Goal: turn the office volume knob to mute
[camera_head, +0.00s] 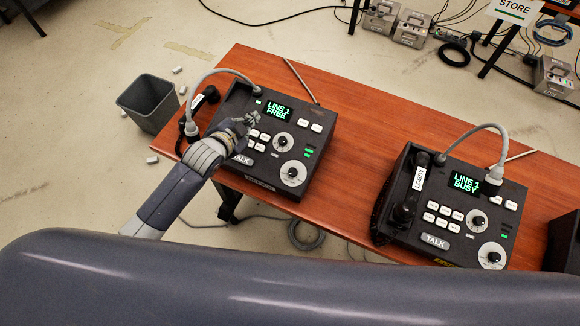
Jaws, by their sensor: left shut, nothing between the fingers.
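The left paging phone (317,131) is a black console on the table with a green "LINE 1 FREE" screen (276,109). A small knob on a white dial (283,142) sits below its screen, and a larger white dial with a black knob (292,174) sits nearer its front edge. The knob settings and the handset label (197,103) are too small to read. My left gripper (252,118) is shut and empty, over this console just left of the small dial. It hides some buttons; whether it touches the console I cannot tell. My right gripper is not in view.
A second phone (455,242), with a handset labelled "LOBBY" (419,178) and a "LINE 1 BUSY" screen, stands to the right. The reddish-brown table (370,138) is bare between the phones. A grey bin (149,103) stands on the floor at left. A grey cable arches over each phone.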

